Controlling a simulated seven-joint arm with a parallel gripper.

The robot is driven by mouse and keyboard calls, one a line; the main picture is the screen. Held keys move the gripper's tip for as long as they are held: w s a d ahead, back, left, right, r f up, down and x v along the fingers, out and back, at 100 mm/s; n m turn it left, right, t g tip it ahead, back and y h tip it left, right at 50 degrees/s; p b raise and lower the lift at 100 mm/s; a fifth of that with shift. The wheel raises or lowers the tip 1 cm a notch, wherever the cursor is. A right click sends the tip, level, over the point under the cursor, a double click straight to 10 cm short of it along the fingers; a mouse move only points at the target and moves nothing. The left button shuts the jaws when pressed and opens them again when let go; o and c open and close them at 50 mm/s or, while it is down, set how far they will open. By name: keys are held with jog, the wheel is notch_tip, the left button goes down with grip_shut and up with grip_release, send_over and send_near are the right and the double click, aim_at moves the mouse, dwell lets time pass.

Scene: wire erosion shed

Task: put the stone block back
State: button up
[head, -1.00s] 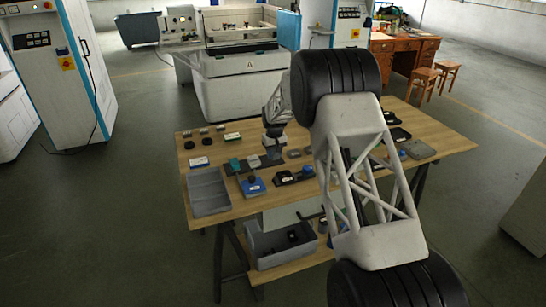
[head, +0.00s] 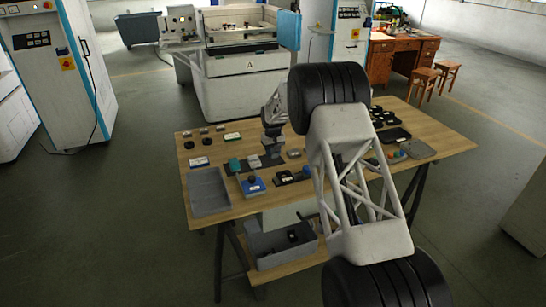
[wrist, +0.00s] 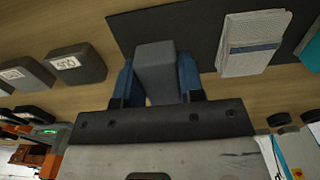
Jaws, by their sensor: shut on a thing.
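My gripper (wrist: 160,85) has blue fingers and is shut on the stone block (wrist: 156,62), a plain grey block, in the wrist view. A finger lies along each side of it. In the head view my gripper (head: 272,143) is low over the middle of the wooden table, by the right part of a dark mat (head: 240,171). The mat also lies behind the block in the wrist view (wrist: 190,22). I cannot tell whether the block touches the mat. A whitish folded cloth with a blue stripe (wrist: 252,42) lies on the mat, right of the block and apart from it.
Two grey labelled blocks (wrist: 75,63) stand to the left in the wrist view. A teal item (head: 234,164) is on the mat's left. A grey tray (head: 208,191), blue item (head: 252,186) and black trays (head: 394,135) share the wooden table (head: 440,140). A grey bin (head: 282,248) sits below.

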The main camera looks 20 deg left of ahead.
aim_at(272, 161)
jog(key=shift+f, duration=1.15)
jog(key=shift+f, duration=0.4)
jog(key=shift+s+d+f, duration=0.1)
jog(key=shift+s+f, duration=0.05)
jog(key=shift+f, duration=0.35)
jog(key=o, duration=1.1)
jog(key=shift+f, duration=0.2)
jog(key=shift+s+f, duration=0.1)
jog(key=shift+s, duration=0.15)
jog(key=shift+r, duration=0.8)
jog(key=r, duration=1.2)
jog(key=shift+w+r, duration=0.35)
jog(key=shift+r, duration=0.05)
